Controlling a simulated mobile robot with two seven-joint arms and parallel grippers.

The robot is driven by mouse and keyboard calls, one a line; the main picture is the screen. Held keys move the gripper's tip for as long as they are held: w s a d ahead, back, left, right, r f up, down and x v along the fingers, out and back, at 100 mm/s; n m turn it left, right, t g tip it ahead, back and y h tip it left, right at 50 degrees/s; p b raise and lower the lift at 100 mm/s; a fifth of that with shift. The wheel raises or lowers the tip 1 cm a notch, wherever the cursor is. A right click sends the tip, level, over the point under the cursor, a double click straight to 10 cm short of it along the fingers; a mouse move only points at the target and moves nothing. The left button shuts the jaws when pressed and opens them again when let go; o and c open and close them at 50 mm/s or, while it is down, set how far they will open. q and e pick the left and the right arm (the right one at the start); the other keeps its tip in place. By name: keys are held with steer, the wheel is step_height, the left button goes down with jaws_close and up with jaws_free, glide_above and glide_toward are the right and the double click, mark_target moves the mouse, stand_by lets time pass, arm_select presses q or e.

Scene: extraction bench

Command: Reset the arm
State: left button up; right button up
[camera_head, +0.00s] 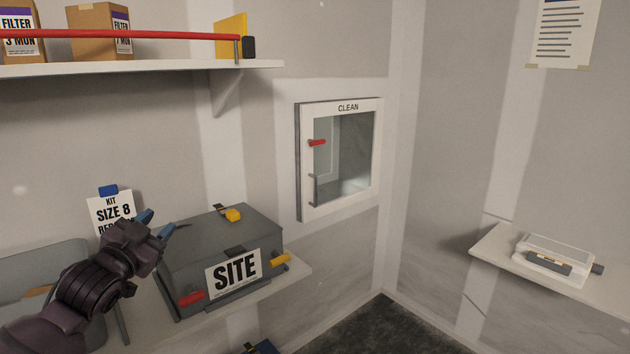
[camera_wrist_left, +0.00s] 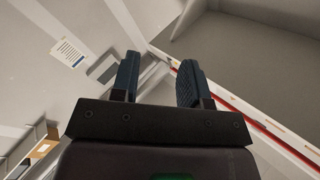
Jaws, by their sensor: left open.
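My left arm comes in from the lower left in the head view. My left gripper (camera_head: 158,223) is in front of the left end of the grey SITE box (camera_head: 215,243), near the KIT SIZE 8 sign (camera_head: 110,212). I cannot tell whether it touches the box. In the left wrist view, the two blue fingers of the left gripper (camera_wrist_left: 160,80) stand apart with nothing between them. My right gripper is not in view.
The grey box has red and yellow handles and stands on a lower shelf (camera_head: 300,270). An upper shelf (camera_head: 170,66) with a red bar and cardboard boxes (camera_head: 100,32) is above. A CLEAN hatch (camera_head: 340,155) is on the wall. A white device (camera_head: 558,258) sits on the right shelf.

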arm_select(q)
steer(key=s+d+f+n+g+y, duration=0.1)
steer(key=s+f, duration=0.4)
steer(key=f, duration=0.4)
steer(key=s+d+f+n+g+y, duration=0.1)
steer(key=s+f+n, duration=0.1)
steer(key=s+f, duration=0.5)
steer(key=s+f+n+g, duration=0.1)
steer(key=s+f, duration=0.2)
steer(key=f, duration=0.8)
steer(key=s+d+f+n+g+y, duration=0.1)
steer(key=s+f+n+g+y, duration=0.1)
steer(key=s+f, duration=1.1)
steer(key=s+n+g, duration=0.1)
steer(key=s+g, duration=0.1)
steer(key=s, duration=0.1)
steer(key=shift+s+f+b, duration=0.25)
steer(key=shift+b, duration=0.15)
